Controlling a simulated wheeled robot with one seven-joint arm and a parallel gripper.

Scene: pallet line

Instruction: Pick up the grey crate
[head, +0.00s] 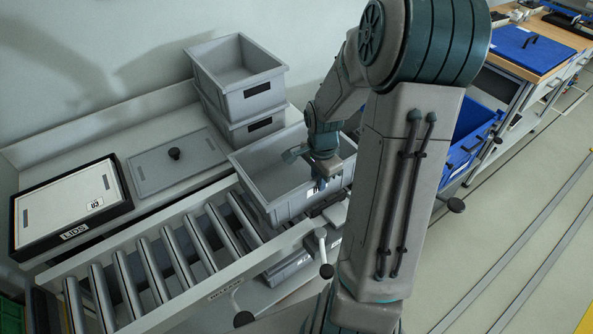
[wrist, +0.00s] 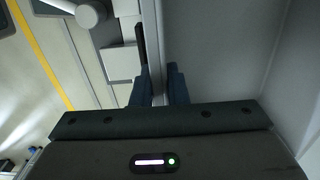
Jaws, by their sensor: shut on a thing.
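The grey crate (head: 262,172) is open-topped and looks empty. It is at the right end of the roller conveyor, roughly level; I cannot tell whether it touches the rollers. In the wrist view, the two fingers of my gripper (wrist: 160,88) are shut on the wall of the grey crate (wrist: 157,45), one on each side. The crate's inside (wrist: 220,55) fills the right of that view. My arm hides the crate's right end in the head view.
Two more grey crates (head: 240,98) are stacked behind. A grey lid with a black knob (head: 178,165) and a LIDS tray (head: 73,233) lie left. The conveyor rollers (head: 155,255) are bare. A blue crate (head: 470,140) stands right of my arm, with open floor (head: 520,230) in front.

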